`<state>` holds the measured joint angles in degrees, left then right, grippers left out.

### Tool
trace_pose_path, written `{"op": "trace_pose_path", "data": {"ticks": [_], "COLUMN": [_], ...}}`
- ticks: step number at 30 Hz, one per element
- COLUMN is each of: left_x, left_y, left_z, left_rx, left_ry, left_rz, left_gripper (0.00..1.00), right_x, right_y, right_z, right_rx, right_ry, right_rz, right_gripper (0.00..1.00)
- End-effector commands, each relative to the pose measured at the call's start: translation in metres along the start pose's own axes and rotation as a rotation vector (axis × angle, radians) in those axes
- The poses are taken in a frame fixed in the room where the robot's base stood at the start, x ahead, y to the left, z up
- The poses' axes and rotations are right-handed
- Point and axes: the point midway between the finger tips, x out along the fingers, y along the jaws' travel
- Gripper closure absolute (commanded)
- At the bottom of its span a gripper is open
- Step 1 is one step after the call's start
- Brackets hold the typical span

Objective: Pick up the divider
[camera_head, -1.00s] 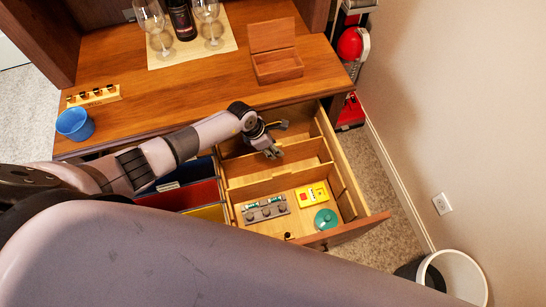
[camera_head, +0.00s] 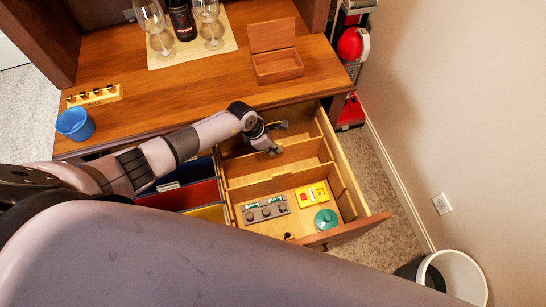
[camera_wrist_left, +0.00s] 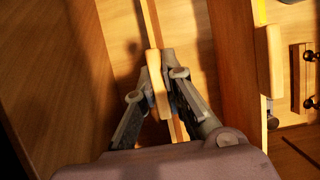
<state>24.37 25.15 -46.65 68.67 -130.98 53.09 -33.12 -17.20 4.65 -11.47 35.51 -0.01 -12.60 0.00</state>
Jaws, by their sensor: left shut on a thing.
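A thin wooden divider (camera_head: 290,155) stands upright across the open drawer (camera_head: 352,232), behind a second wooden divider (camera_head: 285,178). My left gripper (camera_head: 275,148) is at the top edge of the rear divider in the head view. In the left wrist view, the fingers of my left gripper (camera_wrist_left: 163,72) are shut on the divider's raised wooden tab (camera_wrist_left: 157,90), one finger on each side. The divider seems to be still in the drawer; its lower edge is hidden. My right gripper is not in view.
The drawer's front compartment holds a grey knobbed block (camera_head: 265,208), a yellow box (camera_head: 312,194) and a green round object (camera_head: 326,219). Coloured folders (camera_head: 195,195) lie left of it. The desk (camera_head: 200,92) above holds a blue cup (camera_head: 75,124) and an open wooden box (camera_head: 277,66).

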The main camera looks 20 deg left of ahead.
Motion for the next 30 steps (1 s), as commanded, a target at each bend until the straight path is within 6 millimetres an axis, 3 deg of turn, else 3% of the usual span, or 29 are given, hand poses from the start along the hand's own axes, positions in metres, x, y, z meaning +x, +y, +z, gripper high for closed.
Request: {"op": "trace_pose_path", "data": {"ticks": [20, 30], "left_x": [-0.006, -0.052], "left_y": [0.001, 0.002], "left_z": [0.003, 0.022], "left_rx": [0.001, 0.004], "left_ry": [-0.003, -0.003], "left_rz": [0.002, 0.003], "left_gripper": [1.0, 1.0], "right_x": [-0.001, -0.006], "right_y": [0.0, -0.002], "right_z": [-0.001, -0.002], "right_rx": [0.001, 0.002], "right_ry": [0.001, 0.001], "right_rz": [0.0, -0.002], "right_gripper": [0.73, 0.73]}}
